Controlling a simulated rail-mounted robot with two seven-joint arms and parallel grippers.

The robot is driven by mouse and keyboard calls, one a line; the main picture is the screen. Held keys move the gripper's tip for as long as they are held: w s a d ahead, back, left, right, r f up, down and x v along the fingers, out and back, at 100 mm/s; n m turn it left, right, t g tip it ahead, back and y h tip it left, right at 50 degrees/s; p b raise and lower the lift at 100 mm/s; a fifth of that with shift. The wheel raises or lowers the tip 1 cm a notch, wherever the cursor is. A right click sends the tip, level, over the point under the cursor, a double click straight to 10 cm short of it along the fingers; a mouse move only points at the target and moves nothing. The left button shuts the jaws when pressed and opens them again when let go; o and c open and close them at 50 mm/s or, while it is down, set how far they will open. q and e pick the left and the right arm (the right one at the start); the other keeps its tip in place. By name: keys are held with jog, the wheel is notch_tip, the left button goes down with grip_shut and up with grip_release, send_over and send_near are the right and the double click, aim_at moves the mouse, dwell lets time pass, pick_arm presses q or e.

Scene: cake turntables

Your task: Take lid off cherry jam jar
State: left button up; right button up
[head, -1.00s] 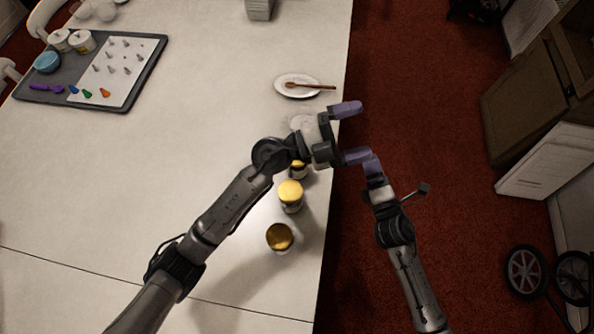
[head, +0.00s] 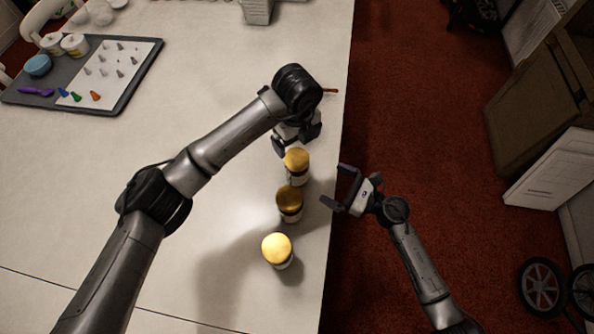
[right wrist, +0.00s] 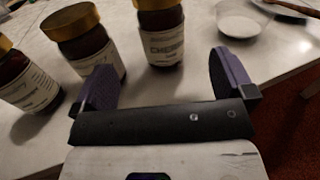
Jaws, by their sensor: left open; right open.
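The cherry jam jar (right wrist: 162,48) is a dark jar with a gold lid; its label reads "CHERRY" in the right wrist view. In the head view it appears to be the farthest of three upright gold-lidded jars (head: 297,164). My left gripper (head: 297,141) is open just beyond this jar, its fingers pointing down, partly hidden by its own wrist. I cannot tell whether it touches the lid. My right gripper (head: 338,187) is open and empty at the table's right edge, right of the jars. Its fingers (right wrist: 162,68) face the jars, with the cherry jar between them in view but apart.
Two other gold-lidded jars stand close by, a middle one (head: 289,204) and a nearest one (head: 277,250). A grey tray (head: 120,103) is at the far left. The table's middle is clear.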

aim_at(306, 170)
jog(key=x, duration=1.1)
jog(key=shift+w+a, duration=0.2)
jog(key=shift+a, duration=0.15)
jog(key=shift+c, duration=0.2)
